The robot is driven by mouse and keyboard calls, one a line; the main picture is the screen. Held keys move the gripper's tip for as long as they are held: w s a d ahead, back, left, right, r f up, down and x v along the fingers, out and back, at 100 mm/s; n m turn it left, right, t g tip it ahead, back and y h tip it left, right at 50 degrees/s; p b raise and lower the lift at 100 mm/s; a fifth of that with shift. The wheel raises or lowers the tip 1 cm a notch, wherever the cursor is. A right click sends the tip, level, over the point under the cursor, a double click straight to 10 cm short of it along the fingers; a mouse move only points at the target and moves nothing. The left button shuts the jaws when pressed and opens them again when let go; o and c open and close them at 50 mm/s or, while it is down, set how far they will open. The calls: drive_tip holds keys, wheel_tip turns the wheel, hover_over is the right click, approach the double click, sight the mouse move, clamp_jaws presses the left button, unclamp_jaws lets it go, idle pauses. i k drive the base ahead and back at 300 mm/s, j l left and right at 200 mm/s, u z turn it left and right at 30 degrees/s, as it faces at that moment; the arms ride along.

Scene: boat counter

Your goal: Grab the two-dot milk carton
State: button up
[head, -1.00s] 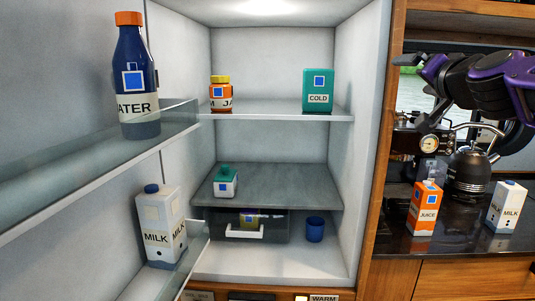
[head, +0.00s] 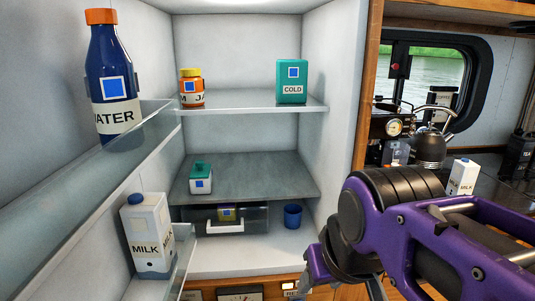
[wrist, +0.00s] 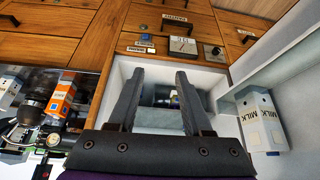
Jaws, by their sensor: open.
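A white milk carton with a blue cap (head: 148,238) stands on the lower door shelf at the left of the open fridge; it also shows at the right of the wrist view (wrist: 262,125). A second milk carton (head: 462,178) stands on the counter at the right, partly hidden by my arm; it is at the left edge of the wrist view (wrist: 10,88). The dots are too small to count surely on either. My gripper (wrist: 159,72) is open and empty, pointing towards the fridge's lower part, apart from both cartons.
A water bottle (head: 114,80) stands on the upper door shelf (head: 60,190). The fridge holds a jam jar (head: 191,88), a teal COLD box (head: 292,82), a small teal-lidded carton (head: 201,178), a drawer (head: 250,222) and a blue cup (head: 293,216). An orange juice carton (wrist: 60,98) and kettle (head: 430,148) are on the counter.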

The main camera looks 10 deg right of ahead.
sight(464, 172)
drive_tip(key=z, duration=1.55)
drive_tip(key=i+l, duration=0.25)
drive_tip(key=l, duration=0.15)
drive_tip(key=i+l+z, duration=0.1)
drive_tip(key=l, duration=0.35)
drive_tip(key=i+l, duration=0.35)
